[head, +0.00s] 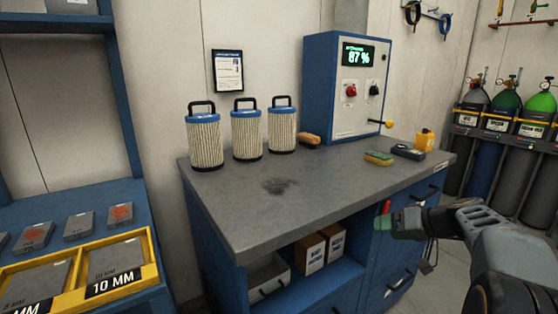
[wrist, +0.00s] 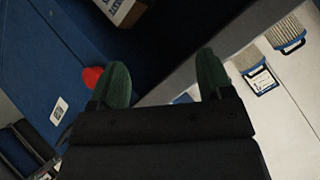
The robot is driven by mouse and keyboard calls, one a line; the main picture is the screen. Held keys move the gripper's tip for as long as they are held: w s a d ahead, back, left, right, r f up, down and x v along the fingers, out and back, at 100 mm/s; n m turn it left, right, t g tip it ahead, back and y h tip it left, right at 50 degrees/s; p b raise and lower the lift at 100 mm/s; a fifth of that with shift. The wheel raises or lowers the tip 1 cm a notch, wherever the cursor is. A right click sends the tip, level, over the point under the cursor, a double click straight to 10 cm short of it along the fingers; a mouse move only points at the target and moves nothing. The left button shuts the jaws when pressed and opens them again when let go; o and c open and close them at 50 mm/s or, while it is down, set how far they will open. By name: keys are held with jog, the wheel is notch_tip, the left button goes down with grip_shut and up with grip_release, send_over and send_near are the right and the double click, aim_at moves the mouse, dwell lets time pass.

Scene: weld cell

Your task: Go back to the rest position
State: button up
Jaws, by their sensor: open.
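My gripper (head: 384,222) is at the right of the head view, in front of the blue workbench and below its top edge. In the wrist view its two dark green fingers (wrist: 162,64) stand wide apart with nothing between them. My grey arm reaches in from the lower right.
The workbench top (head: 320,184) bears three filters (head: 247,134), a control box (head: 343,115) reading 87 %, sponges and a yellow bottle (head: 425,140). A small red object (head: 386,206) is beside my gripper. Boxes (head: 309,254) stand on the shelf below. Gas cylinders (head: 500,120) stand right.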

jog(key=s+a+r+g+h+p, duration=0.2)
jog(key=s+a+r+h+p, duration=0.2)
jog(key=s+p, duration=0.6)
jog(key=s+a+r+g+h+p, duration=0.2)
jog(key=s+a+r+h+p, duration=0.1)
jog(key=s+a+r+p, duration=0.6)
jog(key=s+r+p, duration=0.1)
jog(key=p, duration=0.2)
jog(key=shift+a+r+h, duration=0.15)
jog(key=shift+r+h, duration=0.25)
jog(key=shift+s, duration=0.1)
